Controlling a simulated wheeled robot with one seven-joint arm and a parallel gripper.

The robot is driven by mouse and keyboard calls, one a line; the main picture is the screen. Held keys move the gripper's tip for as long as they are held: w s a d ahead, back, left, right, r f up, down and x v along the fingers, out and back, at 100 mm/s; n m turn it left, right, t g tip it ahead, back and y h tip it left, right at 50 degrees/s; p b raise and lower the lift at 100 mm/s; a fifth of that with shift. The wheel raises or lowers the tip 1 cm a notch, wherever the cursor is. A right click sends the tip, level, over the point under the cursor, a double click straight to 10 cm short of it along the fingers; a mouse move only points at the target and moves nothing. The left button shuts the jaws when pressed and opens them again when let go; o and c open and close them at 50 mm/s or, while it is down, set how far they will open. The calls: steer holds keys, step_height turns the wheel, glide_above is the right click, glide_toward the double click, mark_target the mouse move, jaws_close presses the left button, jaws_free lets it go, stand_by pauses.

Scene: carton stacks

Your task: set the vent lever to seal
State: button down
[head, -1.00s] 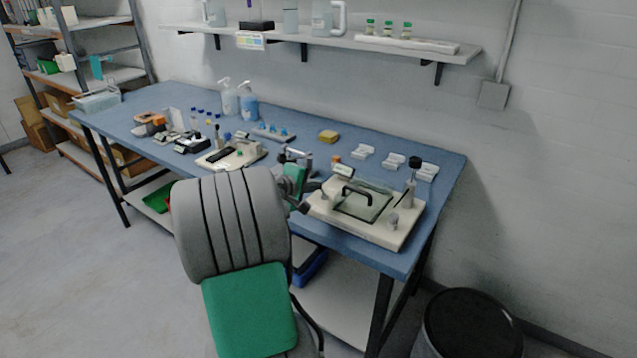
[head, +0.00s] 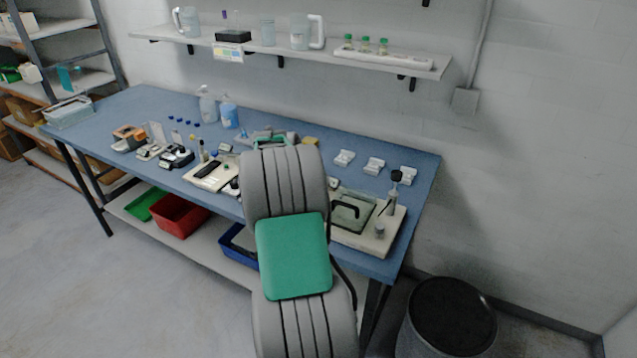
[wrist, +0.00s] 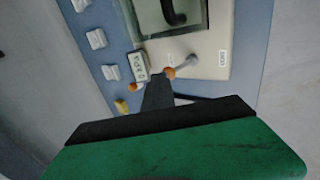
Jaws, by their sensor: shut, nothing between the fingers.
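The pale benchtop device (head: 398,225) stands at the right end of the blue bench, with a glass lid and black handle. It also shows in the wrist view (wrist: 205,50). There, a short grey lever (wrist: 188,62) with an orange end lies near the device's lower edge, between a small display (wrist: 139,66) and a white label (wrist: 222,57) whose text is hard to read. I take this as the vent lever. My gripper (wrist: 158,80) is shut and empty, its dark tip appearing close to the lever's orange end. Contact cannot be told. In the head view my arm hides the lever.
White blocks (head: 374,166) sit along the bench's back. A yellow sponge (head: 310,142) and small instruments (head: 177,156) lie further left. A wall shelf (head: 350,56) hangs above. A dark-topped bin (head: 452,312) stands on the floor at right.

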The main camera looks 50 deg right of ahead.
steer(key=shift+s+d, duration=0.15)
steer(key=shift+d, duration=0.25)
steer(key=shift+a+r, duration=0.15)
steer(key=shift+r, duration=0.15)
steer(key=shift+r+p, duration=0.5)
steer(key=shift+p, duration=0.05)
step_height(320, 180, up, 14)
steer(key=p, duration=0.1)
